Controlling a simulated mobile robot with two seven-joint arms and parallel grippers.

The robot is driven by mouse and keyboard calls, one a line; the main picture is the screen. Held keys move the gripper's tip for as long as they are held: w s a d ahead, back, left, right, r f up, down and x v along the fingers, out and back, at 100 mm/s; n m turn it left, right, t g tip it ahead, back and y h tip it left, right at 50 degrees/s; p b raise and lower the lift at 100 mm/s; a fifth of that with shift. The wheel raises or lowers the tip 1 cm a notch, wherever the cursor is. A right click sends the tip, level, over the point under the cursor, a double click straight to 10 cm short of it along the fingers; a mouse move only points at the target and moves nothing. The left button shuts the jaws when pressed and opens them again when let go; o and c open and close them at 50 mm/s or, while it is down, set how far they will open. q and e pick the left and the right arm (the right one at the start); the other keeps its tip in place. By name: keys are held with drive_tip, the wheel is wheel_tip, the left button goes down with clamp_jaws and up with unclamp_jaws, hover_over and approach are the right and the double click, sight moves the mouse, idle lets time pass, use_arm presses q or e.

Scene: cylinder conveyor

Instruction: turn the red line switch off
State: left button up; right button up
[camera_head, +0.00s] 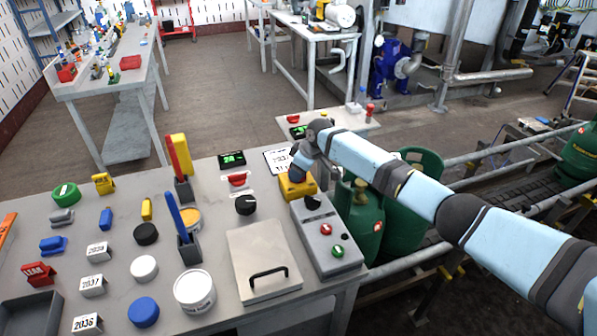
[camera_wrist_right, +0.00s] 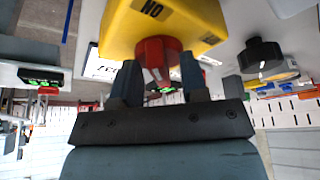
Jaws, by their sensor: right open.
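The red line switch (camera_wrist_right: 157,54) is a red knob on a yellow box (camera_wrist_right: 140,22) with an "ON" label, seen upside down in the right wrist view. In the head view the yellow box (camera_head: 296,188) stands at the table's right side, and its knob is hidden behind my right gripper. In the right wrist view my right gripper (camera_wrist_right: 158,82) is open, with one finger on each side of the knob. I cannot tell whether the fingers touch it. My left gripper is not in view.
A grey button box (camera_head: 326,236) stands close in front of the yellow box. A black knob (camera_head: 245,204) and a red control (camera_head: 237,179) sit to the left. A lidded panel (camera_head: 262,250) is nearer. Green gas cylinders (camera_head: 362,225) stand right of the table.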

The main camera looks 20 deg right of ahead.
clamp_jaws()
